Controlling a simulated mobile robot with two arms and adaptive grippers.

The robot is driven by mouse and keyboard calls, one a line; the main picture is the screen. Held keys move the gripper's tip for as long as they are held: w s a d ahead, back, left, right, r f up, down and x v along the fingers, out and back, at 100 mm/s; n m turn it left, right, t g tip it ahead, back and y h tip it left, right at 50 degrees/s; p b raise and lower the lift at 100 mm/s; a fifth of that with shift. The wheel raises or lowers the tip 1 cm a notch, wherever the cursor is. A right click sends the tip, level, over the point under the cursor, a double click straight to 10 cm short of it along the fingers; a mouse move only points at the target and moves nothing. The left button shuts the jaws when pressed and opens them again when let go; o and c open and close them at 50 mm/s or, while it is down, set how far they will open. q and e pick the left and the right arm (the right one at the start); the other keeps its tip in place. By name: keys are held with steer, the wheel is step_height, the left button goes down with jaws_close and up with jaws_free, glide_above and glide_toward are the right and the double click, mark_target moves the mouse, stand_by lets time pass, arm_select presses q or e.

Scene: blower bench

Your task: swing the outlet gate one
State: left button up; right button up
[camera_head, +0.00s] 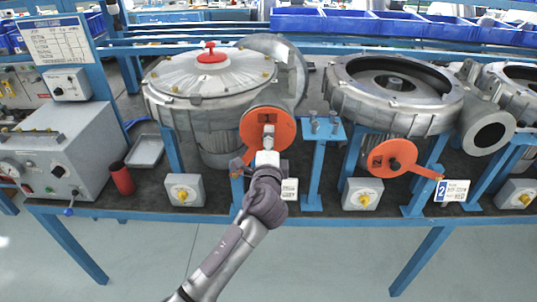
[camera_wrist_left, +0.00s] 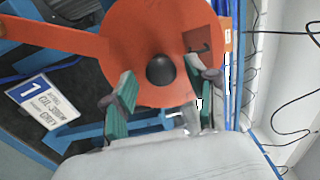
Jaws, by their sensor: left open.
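The outlet gate one is an orange disc (camera_head: 281,122) with an arm, on the front of the left blower (camera_head: 215,85). In the left wrist view the orange disc (camera_wrist_left: 130,25) fills the upper middle, with a dark round knob (camera_wrist_left: 160,70) on it. The number 1 plate (camera_wrist_left: 40,106) shows at left there. My left gripper (camera_head: 268,134) is in front of the disc. In the wrist view its open green-padded fingers (camera_wrist_left: 165,84) stand on either side of the knob; I cannot tell whether they touch it. My right gripper is not in view.
A second blower (camera_head: 395,85) with its own orange gate (camera_head: 385,158) and number 2 plate (camera_head: 452,190) stands to the right. Small grey switch boxes (camera_head: 185,190) line the bench front. A grey control box (camera_head: 55,150) and a red cylinder (camera_head: 122,178) are at left.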

arm_select(q)
steer(key=s, duration=1.1)
steer(key=shift+a, duration=0.15)
